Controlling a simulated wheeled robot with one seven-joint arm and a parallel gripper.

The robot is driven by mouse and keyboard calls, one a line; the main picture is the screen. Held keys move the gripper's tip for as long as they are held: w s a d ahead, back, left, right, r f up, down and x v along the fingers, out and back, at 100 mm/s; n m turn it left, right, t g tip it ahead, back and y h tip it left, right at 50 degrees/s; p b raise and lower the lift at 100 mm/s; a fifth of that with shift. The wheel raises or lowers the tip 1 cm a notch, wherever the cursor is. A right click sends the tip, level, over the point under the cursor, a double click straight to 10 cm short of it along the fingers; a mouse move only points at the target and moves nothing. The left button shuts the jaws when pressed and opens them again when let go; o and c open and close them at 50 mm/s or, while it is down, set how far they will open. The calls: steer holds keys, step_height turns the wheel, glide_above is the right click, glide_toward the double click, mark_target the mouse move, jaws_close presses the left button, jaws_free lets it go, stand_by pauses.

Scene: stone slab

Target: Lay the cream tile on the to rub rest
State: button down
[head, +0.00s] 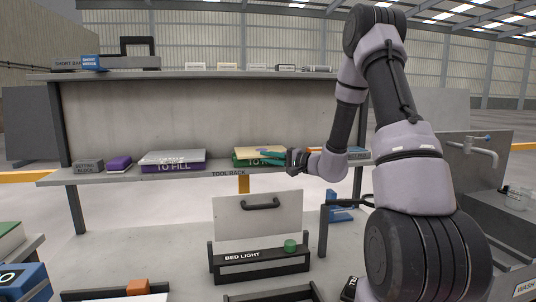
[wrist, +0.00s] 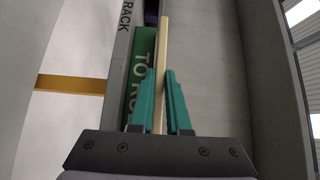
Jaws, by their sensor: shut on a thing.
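The cream tile (head: 258,149) lies flat over the green "TO RUB" rest (head: 240,162) on the tool rack shelf. My gripper (head: 268,155), with teal fingers, is shut on the tile's near right part. In the wrist view the tile (wrist: 164,45) shows edge-on between the two fingers (wrist: 161,85). The green rest (wrist: 144,65) runs right alongside the tile's underside there, and one finger sits on that side. I cannot tell whether the tile touches the rest.
Left on the shelf (head: 215,171) are a purple "TO FILL" rest (head: 173,167) bearing a grey slab (head: 174,156), a purple block (head: 119,163) and a grey setting block (head: 88,166). Below stands a "BED LIGHT" holder (head: 260,264) with an upright handled panel (head: 258,222). A sink (head: 492,195) is at right.

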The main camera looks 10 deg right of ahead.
steer(key=c, duration=0.8)
jaws_free()
steer(key=v, duration=1)
steer(key=s+a+r+n+g+h, duration=0.1)
steer(key=s+a+r+n+g, duration=0.2)
steer(key=s+a+g, duration=0.35)
steer(key=s+a+r+n+g+h, duration=0.1)
steer(key=s+a+r+n+g, duration=0.2)
steer(key=s, duration=0.6)
steer(key=s+d+r+t+h, duration=0.2)
steer(key=s+d+r+h, duration=0.1)
steer(key=s+r+h, duration=0.1)
steer(key=s+d+r+m+t+h, duration=0.1)
steer(key=s+d+r+t+h, duration=0.1)
steer(key=s+d+r+h, duration=0.2)
steer(key=s+h, duration=0.1)
steer(key=s, duration=0.2)
steer(key=shift+m, duration=0.3)
